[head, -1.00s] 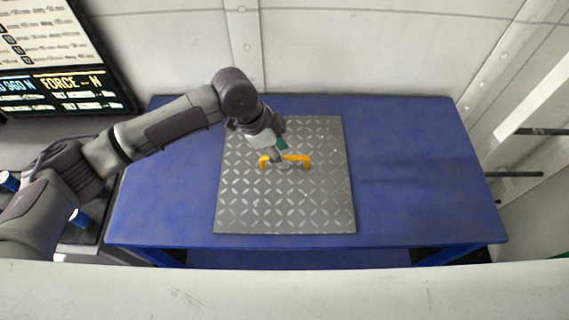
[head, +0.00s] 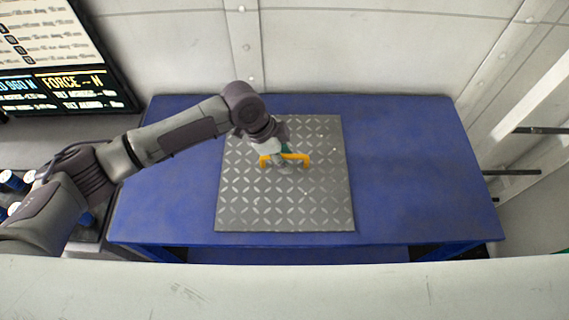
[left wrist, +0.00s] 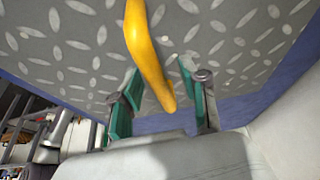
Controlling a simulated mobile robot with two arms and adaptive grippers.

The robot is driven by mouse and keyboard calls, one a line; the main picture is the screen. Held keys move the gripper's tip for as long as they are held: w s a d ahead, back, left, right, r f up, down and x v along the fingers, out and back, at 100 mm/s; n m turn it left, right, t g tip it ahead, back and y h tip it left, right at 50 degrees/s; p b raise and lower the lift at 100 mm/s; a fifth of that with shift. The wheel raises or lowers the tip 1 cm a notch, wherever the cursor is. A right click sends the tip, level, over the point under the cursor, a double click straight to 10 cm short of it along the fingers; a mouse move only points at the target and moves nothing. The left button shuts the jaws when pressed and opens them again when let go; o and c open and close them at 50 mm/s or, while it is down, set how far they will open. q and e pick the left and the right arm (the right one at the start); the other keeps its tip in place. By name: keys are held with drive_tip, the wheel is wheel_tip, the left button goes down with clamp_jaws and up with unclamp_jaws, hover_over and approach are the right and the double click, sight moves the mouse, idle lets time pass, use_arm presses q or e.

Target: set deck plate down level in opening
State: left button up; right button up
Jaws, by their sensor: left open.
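The deck plate (head: 285,205) is a grey square with a raised tread pattern and a yellow handle (head: 300,158) on top. It lies on the blue table in the head view, and no opening shows around it. My left gripper (head: 284,160) is at the handle, over the plate's middle. In the left wrist view its green-padded fingers (left wrist: 155,95) are apart, with the yellow handle (left wrist: 150,50) running between them and the plate (left wrist: 70,45) behind. Whether the pads touch the handle cannot be told. My right gripper is in neither view.
The blue table (head: 415,180) is bare to the right of the plate. A pale wall stands behind it. A dark display (head: 65,90) is at the upper left, and blue-and-white cylinders (head: 12,181) stand at the left. A pale ledge (head: 300,290) crosses the front.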

use_arm(q)
clamp_jaws()
idle(0.4)
drive_tip(key=shift+w+r, duration=0.1)
drive_tip(key=shift+d, duration=0.1)
